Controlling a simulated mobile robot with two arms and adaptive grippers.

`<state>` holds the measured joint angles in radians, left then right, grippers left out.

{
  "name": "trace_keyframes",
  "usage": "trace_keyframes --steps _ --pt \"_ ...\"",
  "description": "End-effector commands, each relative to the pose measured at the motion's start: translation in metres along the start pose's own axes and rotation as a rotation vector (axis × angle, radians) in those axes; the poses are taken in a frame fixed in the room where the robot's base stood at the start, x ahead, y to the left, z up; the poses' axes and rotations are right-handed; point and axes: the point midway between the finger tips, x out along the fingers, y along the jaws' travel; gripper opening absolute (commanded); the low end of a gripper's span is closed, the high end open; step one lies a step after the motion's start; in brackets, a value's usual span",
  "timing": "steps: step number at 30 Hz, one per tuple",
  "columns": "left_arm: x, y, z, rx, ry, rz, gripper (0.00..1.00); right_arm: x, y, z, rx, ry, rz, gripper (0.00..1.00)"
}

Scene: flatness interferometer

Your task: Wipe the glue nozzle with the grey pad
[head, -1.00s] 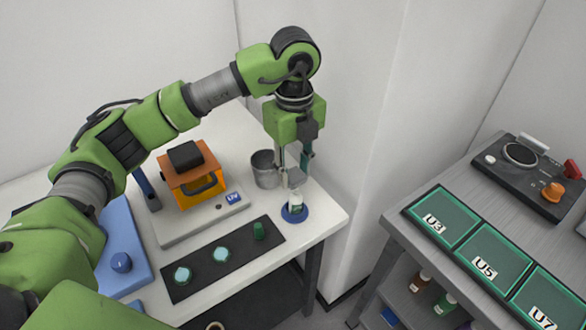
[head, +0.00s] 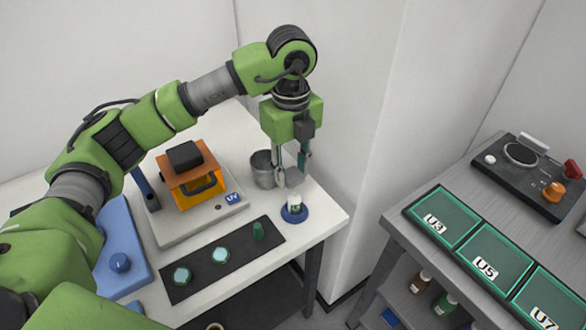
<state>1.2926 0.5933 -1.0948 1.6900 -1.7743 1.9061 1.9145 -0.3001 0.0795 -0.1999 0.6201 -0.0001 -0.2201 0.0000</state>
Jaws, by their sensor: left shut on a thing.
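My left gripper (head: 293,176) points down over the right part of the white table. It is shut on the grey pad (head: 295,180), which shows as a small grey block between the fingertips. Just below the pad stands a small white bottle (head: 295,203) with a green mark, upright on a round blue base (head: 294,215); this looks like the glue bottle. Its nozzle is at or just under the pad, and I cannot tell whether they touch. My right gripper is not in view.
A metal cup (head: 263,172) stands close left of the gripper. The orange UV unit (head: 197,187) is further left. A black mat (head: 205,275) holds two pale discs and a green piece. A grey bench (head: 400,225) with green trays U3, U5, U7 stands right, across a gap.

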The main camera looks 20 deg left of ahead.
Motion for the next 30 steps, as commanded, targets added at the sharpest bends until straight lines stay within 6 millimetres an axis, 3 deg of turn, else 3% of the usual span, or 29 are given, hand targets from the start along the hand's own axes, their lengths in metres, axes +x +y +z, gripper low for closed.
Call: trace_keyframes --steps 5,22,30 --pt "-0.004 0.0 0.0 0.0 0.0 -0.001 0.12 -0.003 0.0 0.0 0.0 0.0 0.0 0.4" --pt "-0.049 0.0 0.0 -0.001 -0.001 -0.001 0.12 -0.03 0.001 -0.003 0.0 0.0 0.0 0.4" --pt "-0.05 0.0 0.0 -0.001 0.0 -0.001 0.12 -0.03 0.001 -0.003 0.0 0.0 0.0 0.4"
